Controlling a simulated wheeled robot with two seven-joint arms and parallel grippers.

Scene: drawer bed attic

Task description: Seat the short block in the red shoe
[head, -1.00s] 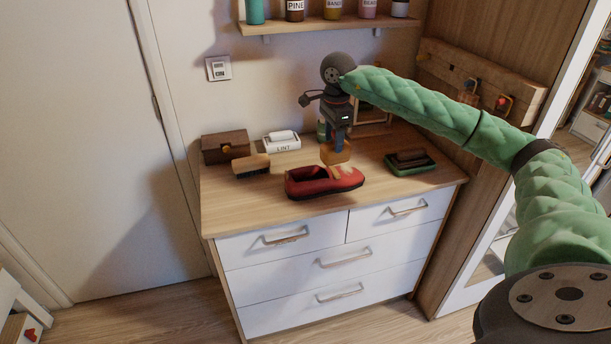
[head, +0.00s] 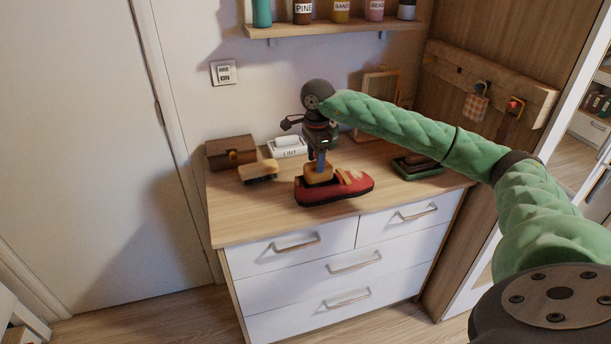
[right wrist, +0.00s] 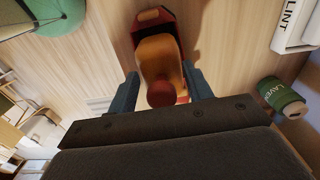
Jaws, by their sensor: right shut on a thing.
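The red shoe (head: 345,188) sits on the dresser top near the front edge, toe to the right. The short block (head: 319,174), orange-tan wood, is at the shoe's opening toward the heel, its lower part hidden by the shoe's side. My right gripper (head: 319,163) is above the opening, shut on the block. In the right wrist view the block (right wrist: 158,52) is between the two fingers (right wrist: 158,90), with a dark red knob toward me. Part of the shoe (right wrist: 152,16) shows beyond it. How deep the block sits is unclear. My left gripper is not in view.
On the dresser (head: 240,225) stand a wooden box (head: 228,152), a brush (head: 257,172), a white LINT box (head: 288,148) and a dark green tray (head: 412,174), partly behind my arm. A green jar (right wrist: 282,97) is near the gripper. A shelf of jars (head: 340,29) is above.

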